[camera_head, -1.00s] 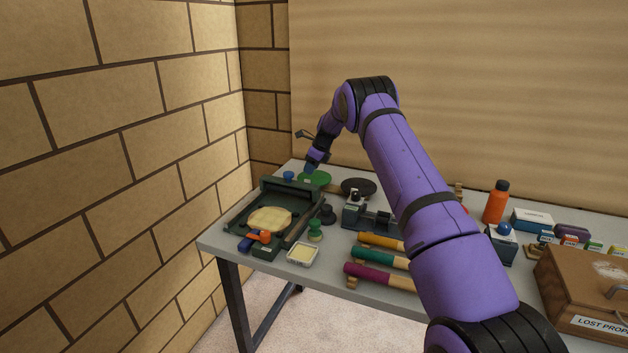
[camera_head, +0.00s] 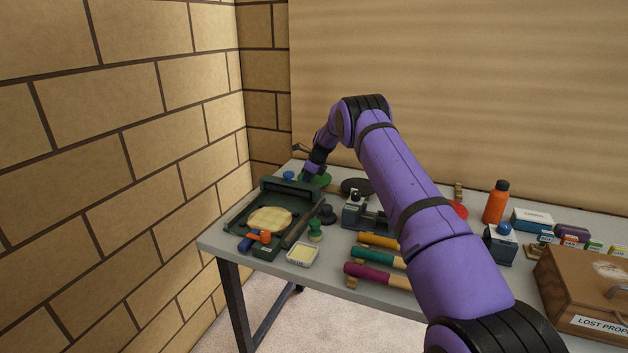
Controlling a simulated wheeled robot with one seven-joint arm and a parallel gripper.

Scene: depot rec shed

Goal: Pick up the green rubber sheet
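The green rubber sheet (camera_head: 322,181) appears as a round green disc at the back left of the grey table, beside a dark round disc. My gripper (camera_head: 306,178) is at the sheet's left side, pointing down, low over the table. My wrist covers part of the sheet. The fingertips are small and dark against it, so I cannot tell whether they are open, or whether they touch the sheet.
A dark green press-like tray (camera_head: 236,225) with a tan disc stands in front of my gripper. A black disc (camera_head: 356,187) lies to the right. A small blue knob (camera_head: 288,175) is close on the left. Handled paddles (camera_head: 378,257), an orange bottle (camera_head: 496,202) and a brown case (camera_head: 570,290) are further right.

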